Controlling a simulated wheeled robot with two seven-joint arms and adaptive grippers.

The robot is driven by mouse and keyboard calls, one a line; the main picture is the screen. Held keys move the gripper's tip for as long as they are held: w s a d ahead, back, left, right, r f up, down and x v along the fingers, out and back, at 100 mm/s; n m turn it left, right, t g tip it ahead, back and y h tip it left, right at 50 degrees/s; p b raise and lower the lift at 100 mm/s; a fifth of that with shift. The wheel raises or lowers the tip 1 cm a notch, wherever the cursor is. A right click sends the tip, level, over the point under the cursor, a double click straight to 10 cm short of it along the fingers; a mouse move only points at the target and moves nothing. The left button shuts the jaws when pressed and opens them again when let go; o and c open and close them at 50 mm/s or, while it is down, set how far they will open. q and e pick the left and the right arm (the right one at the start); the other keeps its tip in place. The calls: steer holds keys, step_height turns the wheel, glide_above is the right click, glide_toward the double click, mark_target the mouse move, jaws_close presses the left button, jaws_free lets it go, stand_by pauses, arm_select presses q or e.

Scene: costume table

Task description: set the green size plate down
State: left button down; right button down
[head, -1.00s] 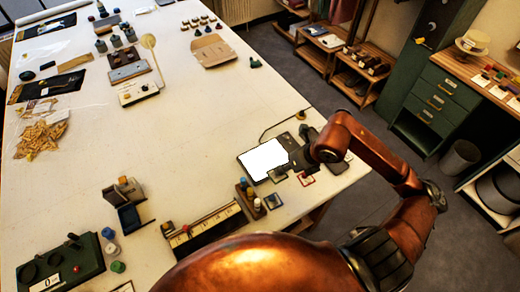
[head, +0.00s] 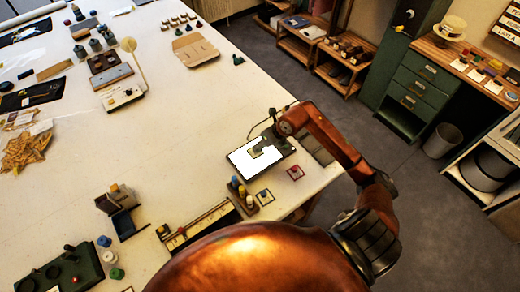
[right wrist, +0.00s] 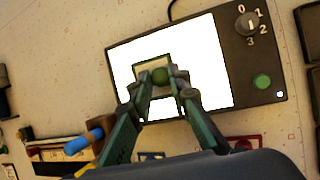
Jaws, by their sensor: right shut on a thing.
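The green size plate (right wrist: 139,68) is a small square with a green rim and a pale middle; it also shows small in the head view (head: 255,153). My right gripper (right wrist: 160,90) is shut on its near side, with a round green part between the fingertips. The plate is over the bright white face of a light panel (right wrist: 205,60), left of its middle in the wrist view. I cannot tell whether it touches the panel. In the head view the panel (head: 243,163) lies near the table's right edge, under my right gripper (head: 262,146). My left gripper is not in view.
The panel has a numbered dial (right wrist: 247,24) and a green button (right wrist: 262,82). A red-edged plate (head: 295,172) and a dark-edged plate (head: 265,196) lie near the panel. A wooden block with coloured pegs (head: 242,196) stands close by. The table's middle is clear.

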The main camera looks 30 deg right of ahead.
mark_target(260, 151)
steer(key=shift+w+f, duration=0.25)
steer(key=shift+f, duration=0.05)
step_height(260, 151, down, 2)
steer(key=shift+f+p, duration=0.1)
steer(key=shift+p, duration=0.4)
steer(key=shift+f, duration=0.3)
steer(key=shift+d+f, duration=0.1)
steer(key=c, duration=1.8)
jaws_free()
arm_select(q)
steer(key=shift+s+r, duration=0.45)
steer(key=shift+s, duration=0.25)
